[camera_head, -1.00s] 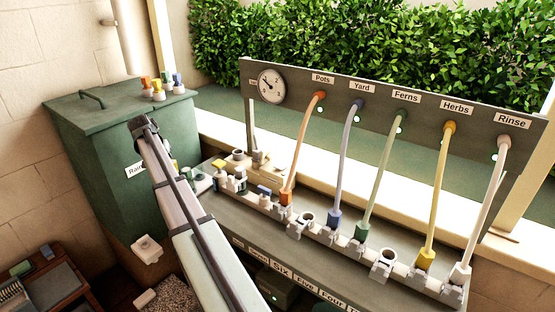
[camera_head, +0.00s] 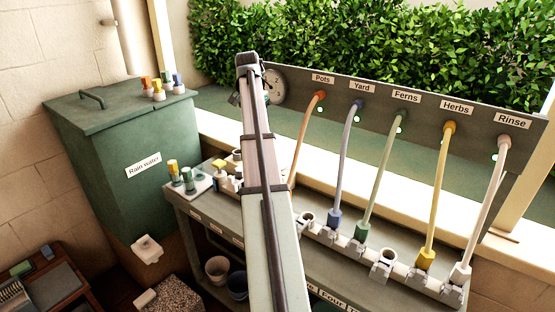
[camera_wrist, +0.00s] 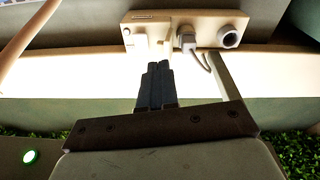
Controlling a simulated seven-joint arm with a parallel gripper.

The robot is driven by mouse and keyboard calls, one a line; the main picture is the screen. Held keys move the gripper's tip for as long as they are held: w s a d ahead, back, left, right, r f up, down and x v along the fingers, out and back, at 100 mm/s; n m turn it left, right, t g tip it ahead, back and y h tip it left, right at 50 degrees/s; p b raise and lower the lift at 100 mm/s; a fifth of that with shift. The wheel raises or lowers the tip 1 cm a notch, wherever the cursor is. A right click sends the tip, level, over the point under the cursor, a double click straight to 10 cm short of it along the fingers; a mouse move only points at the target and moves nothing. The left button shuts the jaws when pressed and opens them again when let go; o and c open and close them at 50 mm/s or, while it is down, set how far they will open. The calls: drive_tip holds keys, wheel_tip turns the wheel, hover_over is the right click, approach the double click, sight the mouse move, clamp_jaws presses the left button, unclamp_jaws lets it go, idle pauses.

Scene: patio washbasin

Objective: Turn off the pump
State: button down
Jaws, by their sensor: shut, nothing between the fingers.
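A beige plate (camera_wrist: 185,30) lies ahead of my gripper in the wrist view. It carries a small unreadable label, a pale raised part (camera_wrist: 136,37) at its left that may be a switch, a grey plug (camera_wrist: 187,40) with a cable, and a round dark opening (camera_wrist: 229,37) at its right. My gripper (camera_wrist: 158,66) is shut and empty, its dark fingertips just short of the plate, between the raised part and the plug. I cannot tell whether they touch anything. In the head view my arm hides the gripper and most of this area. No pump body is identifiable.
The hose board holds a gauge (camera_head: 274,88) and several coloured hoses, including a yellow one (camera_head: 437,195), running down to a pale manifold (camera_head: 405,272). The green rain water tank (camera_head: 120,170) stands at left. A hedge (camera_head: 370,50) lies behind.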

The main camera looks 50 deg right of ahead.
drive_tip(key=s+d+r+m, duration=0.1)
drive_tip(key=s+d+r, duration=0.1)
drive_tip(key=s+r, duration=0.2)
drive_tip(key=shift+s+d+m, duration=0.3)
drive_tip(key=shift+s+m, duration=0.1)
drive_tip(key=shift+s, duration=0.1)
drive_tip(key=shift+f, duration=0.15)
drive_tip(key=f, duration=0.6)
drive_tip(key=d+f, duration=0.1)
drive_tip(key=f, duration=0.6)
drive_tip(key=d+f, duration=0.1)
drive_tip(key=f, duration=0.5)
drive_tip(key=shift+d+f, duration=0.1)
drive_tip(key=shift+f, duration=0.25)
drive_tip(key=shift+s+a+f+h, duration=0.1)
drive_tip(key=shift+a+f+h, duration=0.45)
drive_tip(key=shift+a, duration=0.15)
drive_tip(key=shift+d, duration=0.3)
drive_tip(key=shift+d+r, duration=0.1)
drive_tip(key=shift+d+r, duration=0.15)
drive_tip(key=shift+d, duration=0.5)
